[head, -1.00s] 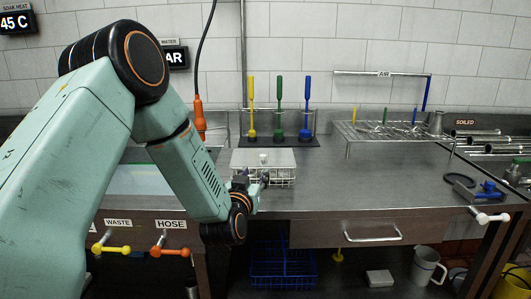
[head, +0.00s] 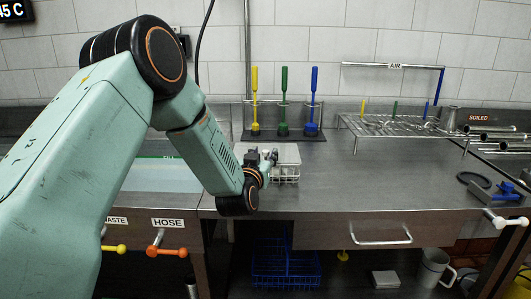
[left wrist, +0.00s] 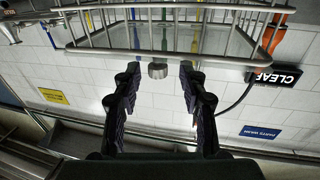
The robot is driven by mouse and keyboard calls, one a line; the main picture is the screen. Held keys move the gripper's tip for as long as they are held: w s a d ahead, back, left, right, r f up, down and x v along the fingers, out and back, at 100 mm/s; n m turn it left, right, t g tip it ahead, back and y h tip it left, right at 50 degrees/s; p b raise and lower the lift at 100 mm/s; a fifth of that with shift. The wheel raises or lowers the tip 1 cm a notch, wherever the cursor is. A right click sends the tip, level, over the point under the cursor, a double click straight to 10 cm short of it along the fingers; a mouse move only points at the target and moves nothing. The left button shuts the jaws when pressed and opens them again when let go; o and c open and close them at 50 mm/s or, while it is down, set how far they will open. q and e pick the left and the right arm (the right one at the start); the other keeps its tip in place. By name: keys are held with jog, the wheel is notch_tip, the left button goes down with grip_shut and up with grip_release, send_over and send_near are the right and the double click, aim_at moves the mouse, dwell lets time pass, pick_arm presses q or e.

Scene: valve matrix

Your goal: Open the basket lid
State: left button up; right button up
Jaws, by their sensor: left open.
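The white wire basket (head: 287,175) stands on the steel counter, its pale flat lid (head: 288,152) lying on top. My left gripper (head: 266,157) reaches over the basket's front left part and hides the lid's knob in the head view. In the left wrist view, the basket's wires (left wrist: 215,60) run across the top. A small grey knob (left wrist: 157,70) shows between the tips of my left gripper (left wrist: 159,72), with a gap on both sides. Those fingers are open and hold nothing. My right gripper is not in view.
A rack with yellow, green and blue brushes (head: 284,130) stands behind the basket. A wire drying rack (head: 395,127) is at right, and a sink (head: 155,178) is at left beneath my arm. The counter (head: 370,185) right of the basket is clear.

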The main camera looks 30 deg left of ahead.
pick_arm(q)
jog(key=shift+w+a+f, duration=0.2)
jog(key=shift+w, duration=0.45)
jog(key=shift+w+r, duration=0.1)
jog(key=shift+w, duration=0.15)
jog(key=shift+s+d+r, duration=0.1)
jog(key=shift+r, duration=0.25)
jog(key=shift+w+a+f, duration=0.2)
jog(key=shift+w+f, duration=0.05)
jog(key=shift+f, duration=0.05)
jog(key=shift+c, duration=1)
jog(key=shift+s+d+r, duration=0.15)
jog(key=shift+r, duration=0.05)
jog(key=c, duration=0.4)
jog(key=shift+f, duration=0.1)
grip_shut()
